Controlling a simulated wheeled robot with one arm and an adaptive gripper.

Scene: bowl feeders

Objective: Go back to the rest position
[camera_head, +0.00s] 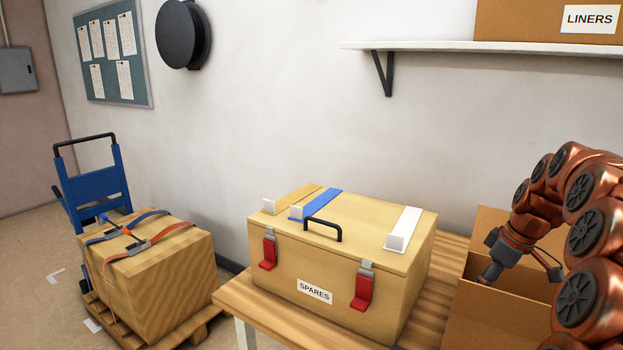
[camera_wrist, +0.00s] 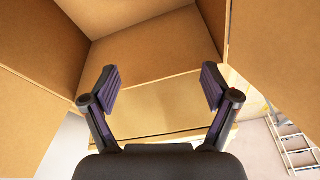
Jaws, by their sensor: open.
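My gripper (camera_wrist: 160,90) is open and empty in the wrist view, its two dark fingers spread apart. A cardboard box (camera_wrist: 40,60) fills most of that view around and ahead of the fingers. In the head view, my arm comes in from the right, and my gripper (camera_head: 490,272) is at the open cardboard box (camera_head: 495,325) at the lower right. The fingertips are too small there to make out, and the box's inside is mostly hidden.
A wooden table (camera_head: 235,297) bears a closed chest (camera_head: 375,275) labelled SPARES, left of the open box. A shelf (camera_head: 420,46) with a LINERS box (camera_head: 530,20) is above. A strapped crate (camera_head: 160,285) and blue hand truck (camera_head: 95,185) stand left. A ladder (camera_wrist: 293,145) shows in the wrist view.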

